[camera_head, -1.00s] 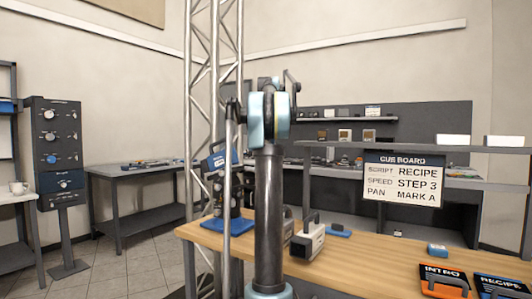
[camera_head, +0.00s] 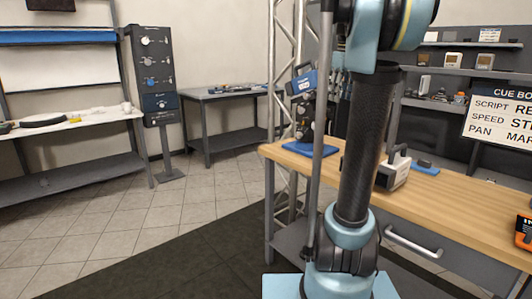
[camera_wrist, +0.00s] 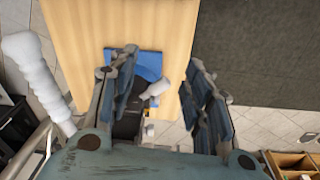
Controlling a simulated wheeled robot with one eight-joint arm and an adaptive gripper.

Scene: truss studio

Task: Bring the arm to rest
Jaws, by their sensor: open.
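My arm (camera_head: 360,150) rises nearly upright in the head view, in front of the wooden workbench, and its upper end runs out of the top of the picture. My gripper is not in the head view. In the wrist view my gripper (camera_wrist: 160,66) is open, its two blue-grey fingers spread well apart. Between and beyond the fingers I see the blue mat (camera_wrist: 148,62) on the wooden bench top and a pale rounded object. Nothing is visibly held.
A dark control panel (camera_head: 155,75) and grey table (camera_head: 225,97) stand behind. A metal truss is close to my arm. Floor at left is clear.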

